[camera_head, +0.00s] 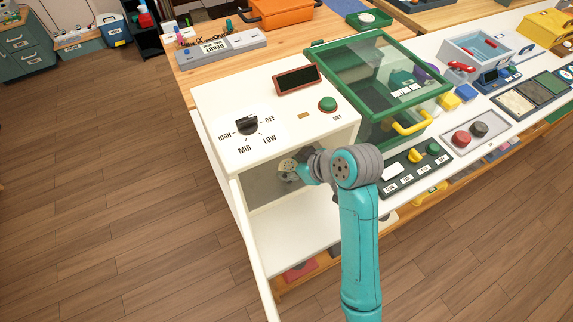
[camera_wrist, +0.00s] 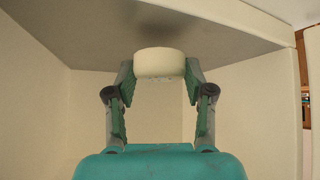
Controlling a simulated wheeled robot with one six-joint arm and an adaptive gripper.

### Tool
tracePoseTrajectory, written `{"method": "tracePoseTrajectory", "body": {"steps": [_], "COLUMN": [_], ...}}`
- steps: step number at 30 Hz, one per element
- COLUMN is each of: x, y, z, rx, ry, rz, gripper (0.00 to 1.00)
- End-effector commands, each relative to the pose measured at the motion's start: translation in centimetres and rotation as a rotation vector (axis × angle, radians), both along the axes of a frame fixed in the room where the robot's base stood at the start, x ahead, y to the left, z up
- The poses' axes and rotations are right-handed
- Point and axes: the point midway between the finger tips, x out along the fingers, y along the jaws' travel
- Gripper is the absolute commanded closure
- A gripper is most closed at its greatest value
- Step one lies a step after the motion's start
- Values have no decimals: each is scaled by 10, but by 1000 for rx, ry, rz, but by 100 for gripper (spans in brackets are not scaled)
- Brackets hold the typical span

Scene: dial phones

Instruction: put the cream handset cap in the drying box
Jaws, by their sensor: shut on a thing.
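The cream handset cap (camera_wrist: 160,62) is a short, pale round piece in the wrist view. My gripper (camera_wrist: 160,75) is shut on it, one finger on each side. The drying box (camera_head: 215,105) is a white housing with a heat dial (camera_head: 247,124) and a green button (camera_head: 327,103) on top. Its front is open, and my gripper reaches into it in the head view. Pale walls and a grey surface (camera_wrist: 85,45) surround the cap in the wrist view. The cap is close to the grey surface; I cannot tell whether they touch.
A white panel (camera_head: 285,245) extends below the box's opening. A green-framed clear case (camera_head: 400,95) with a yellow handle stands right of the box. A tray of labelled keys (camera_head: 415,172) is right of my arm. Wooden floor (camera_head: 120,200) lies free at left.

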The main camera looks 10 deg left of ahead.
Motion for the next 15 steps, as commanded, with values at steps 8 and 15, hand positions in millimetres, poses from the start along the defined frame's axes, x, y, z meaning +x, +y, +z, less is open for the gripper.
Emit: {"method": "tracePoseTrajectory", "body": {"steps": [8, 15], "x": [11, 11], "y": [16, 16], "z": [-15, -15], "rx": [0, 0], "ry": [2, 0], "rz": [0, 0], "gripper": [78, 78]}}
